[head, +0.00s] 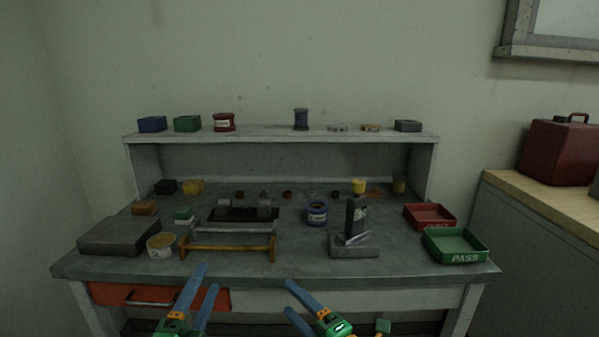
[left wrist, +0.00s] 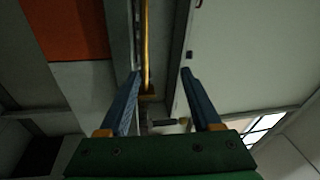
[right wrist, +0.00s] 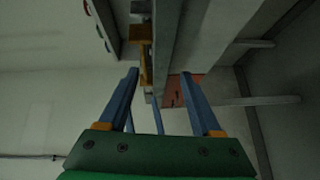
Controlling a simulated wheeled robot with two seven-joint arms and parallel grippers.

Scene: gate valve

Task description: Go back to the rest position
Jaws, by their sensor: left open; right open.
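My left gripper (head: 207,275) is open and empty, low in the head view at the front edge of the workbench (head: 290,272). In the left wrist view its two blue fingers (left wrist: 160,72) stand apart with nothing gripped between them. My right gripper (head: 288,295) is also open and empty, to the right of the left one and in front of the bench edge. In the right wrist view its blue fingers (right wrist: 158,75) stand apart with nothing gripped.
A yellow-brown rack (head: 230,247) stands near the bench front. Behind it is a dark fixture (head: 235,214). A grey block stand (head: 355,250) is right of centre. Red (head: 430,217) and green PASS (head: 455,245) trays sit at right. A grey slab (head: 118,236) lies at left.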

